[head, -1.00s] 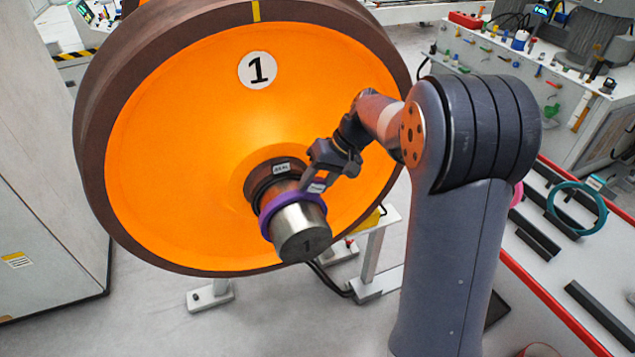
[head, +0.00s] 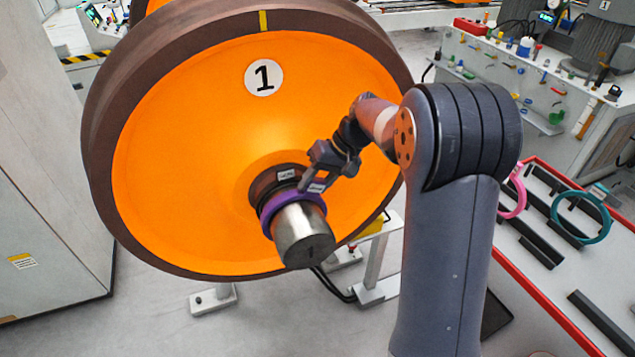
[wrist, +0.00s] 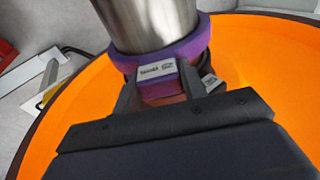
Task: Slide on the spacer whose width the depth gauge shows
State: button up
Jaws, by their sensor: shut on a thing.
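A purple spacer ring (head: 270,212) is around the bare metal axle end (head: 302,240) of wheel 1 (head: 190,150). It stands a little short of the dark collar (head: 262,186) at the hub, which carries a small white label. My gripper (head: 313,187) is shut on the ring's labelled tab, at the ring's upper right. In the wrist view the ring (wrist: 200,38) circles the steel axle (wrist: 150,20), with its tab (wrist: 158,73) between my fingers. The tab's print is too blurred to read surely. A small lit display (head: 547,16) stands far back right, its figures unreadable.
A red-edged table (head: 545,310) on the right holds a pink ring (head: 514,195) and a teal ring (head: 582,218) among black rack bars. A grey cabinet (head: 50,160) stands at left. A white stand (head: 372,265) is below the wheel.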

jog(key=shift+w+a+p, duration=0.25)
jog(key=shift+w+p, duration=0.1)
jog(key=shift+w, duration=0.45)
jog(key=shift+w+a+p, duration=0.2)
jog(key=shift+w+p, duration=0.1)
jog(key=shift+w, duration=0.45)
jog(key=o, duration=1.1)
jog(key=shift+o, duration=0.2)
jog(key=shift+s, duration=0.1)
jog(key=shift+d, duration=0.1)
jog(key=b+v, duration=0.2)
jog(key=v, duration=0.8)
jog(key=shift+r, duration=0.35)
jog(key=shift+d, duration=0.1)
